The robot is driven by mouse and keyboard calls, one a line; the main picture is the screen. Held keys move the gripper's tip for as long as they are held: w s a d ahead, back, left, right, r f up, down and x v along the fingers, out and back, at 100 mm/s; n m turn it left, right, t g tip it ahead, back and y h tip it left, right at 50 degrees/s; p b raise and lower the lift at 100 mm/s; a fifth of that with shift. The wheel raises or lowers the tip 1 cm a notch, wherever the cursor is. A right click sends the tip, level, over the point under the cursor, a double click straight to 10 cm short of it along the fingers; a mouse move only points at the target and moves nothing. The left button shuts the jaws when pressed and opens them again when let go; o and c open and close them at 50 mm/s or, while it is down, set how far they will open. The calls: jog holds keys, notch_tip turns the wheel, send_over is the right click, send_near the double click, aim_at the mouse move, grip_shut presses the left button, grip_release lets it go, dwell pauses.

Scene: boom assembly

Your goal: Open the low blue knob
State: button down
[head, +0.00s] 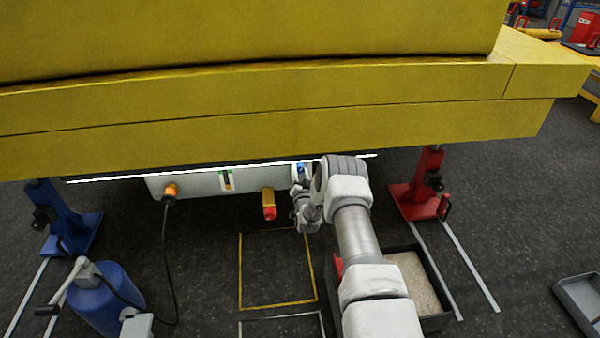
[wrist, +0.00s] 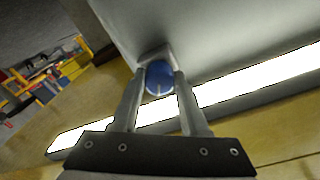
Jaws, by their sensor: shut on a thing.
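The low blue knob (wrist: 159,78) is a round blue knob with a pale mark, on a light grey box face in the wrist view. My gripper (wrist: 160,88) has one finger on each side of the knob and is shut on it. In the head view, a small part of the blue knob (head: 301,169) shows at the right end of the grey box (head: 205,181), under the yellow boom (head: 300,118). My gripper (head: 301,190) reaches up to it there, and my arm hides part of that end.
An orange plug (head: 170,190) with a black cable and a red-tipped fitting (head: 269,204) stick out of the grey box. Blue (head: 62,218) and red (head: 422,185) stands support the boom. A blue tank (head: 105,298) stands lower left; a black tray (head: 438,300) lies beside my arm.

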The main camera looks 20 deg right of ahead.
jog(key=shift+m, duration=0.4)
jog(key=shift+c, duration=2.1)
grip_release()
jog(key=p+v, duration=0.5)
jog(key=v, duration=1.2)
jog(key=shift+s+p, duration=0.25)
jog(key=shift+p, duration=0.15)
